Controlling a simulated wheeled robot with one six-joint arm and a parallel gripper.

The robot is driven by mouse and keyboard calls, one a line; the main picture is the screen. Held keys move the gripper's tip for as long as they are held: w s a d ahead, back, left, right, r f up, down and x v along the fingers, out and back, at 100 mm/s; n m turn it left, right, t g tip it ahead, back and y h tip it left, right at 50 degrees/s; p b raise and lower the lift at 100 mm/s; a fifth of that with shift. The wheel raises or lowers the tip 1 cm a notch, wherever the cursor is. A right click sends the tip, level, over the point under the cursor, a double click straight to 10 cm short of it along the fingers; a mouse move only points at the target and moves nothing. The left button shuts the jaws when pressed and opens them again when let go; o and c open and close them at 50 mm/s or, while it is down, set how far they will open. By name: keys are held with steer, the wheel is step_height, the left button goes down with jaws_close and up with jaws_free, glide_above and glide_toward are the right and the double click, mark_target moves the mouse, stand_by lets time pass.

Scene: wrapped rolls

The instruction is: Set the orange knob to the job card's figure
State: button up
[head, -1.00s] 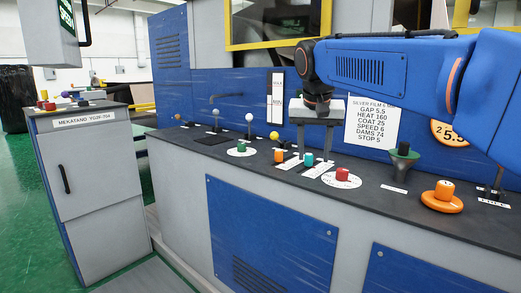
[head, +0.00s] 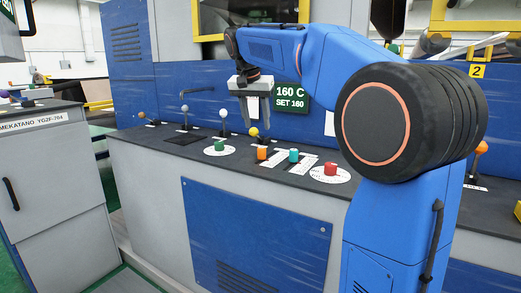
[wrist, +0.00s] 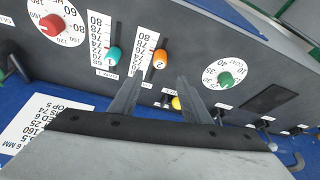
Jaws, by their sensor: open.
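The orange knob (head: 262,153) is a short upright cylinder on the dark console top. My gripper (head: 253,120) is open and empty, pointing down above and behind the knob. In the wrist view the gripper's fingers (wrist: 157,88) are spread, with the knob beyond them and apart from them.
A teal knob (head: 293,156) marked 1 stands close beside on a like scale. A red knob (head: 331,169) and a green knob (head: 219,146) sit on round dials. A yellow-topped lever (head: 254,132) stands near my gripper. A display (head: 291,97) reads 160 C, SET 160.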

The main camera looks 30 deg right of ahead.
mark_target(262, 147)
steer(key=x, duration=1.2)
steer(key=shift+d+f, duration=0.1)
steer(key=shift+f, duration=0.1)
jaws_close()
